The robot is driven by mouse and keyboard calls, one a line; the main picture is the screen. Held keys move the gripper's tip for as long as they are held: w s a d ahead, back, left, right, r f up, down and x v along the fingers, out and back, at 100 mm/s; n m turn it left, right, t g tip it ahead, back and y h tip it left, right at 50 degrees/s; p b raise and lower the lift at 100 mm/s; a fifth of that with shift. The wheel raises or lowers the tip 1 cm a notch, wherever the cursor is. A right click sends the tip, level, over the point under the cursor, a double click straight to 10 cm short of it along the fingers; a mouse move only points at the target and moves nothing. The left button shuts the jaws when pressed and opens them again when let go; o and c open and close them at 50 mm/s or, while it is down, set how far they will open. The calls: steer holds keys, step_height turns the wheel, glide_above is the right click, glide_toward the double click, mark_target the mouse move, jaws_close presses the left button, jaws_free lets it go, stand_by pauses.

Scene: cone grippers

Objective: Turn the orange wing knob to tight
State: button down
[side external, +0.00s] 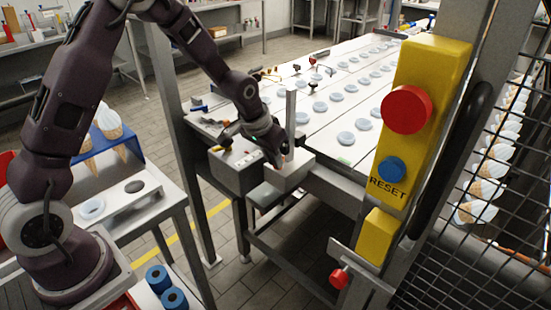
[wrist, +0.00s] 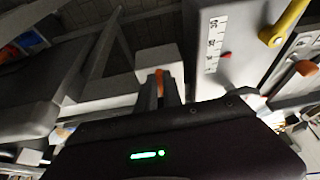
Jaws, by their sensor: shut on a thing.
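The orange wing knob (wrist: 159,77) shows in the wrist view as a narrow upright strip between my two fingers. My gripper (wrist: 160,92) is shut on it, and the fingers hide most of its sides. In the side external view my gripper (side external: 280,161) reaches down beside an upright metal post, at the grey machine on the near end of the table. The knob is too small and covered there to make out its angle. No tight marking can be read in either view.
A grey box (side external: 236,170) stands beside my gripper. The wrist view shows a white scale (wrist: 215,45) with a red pointer, a yellow lever (wrist: 286,22) and another orange part (wrist: 305,68). A yellow control post (side external: 428,115) stands at right.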

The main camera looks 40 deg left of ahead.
steer(key=c, duration=1.5)
jaws_free()
steer(key=shift+r, duration=0.1)
steer(key=v, duration=0.7)
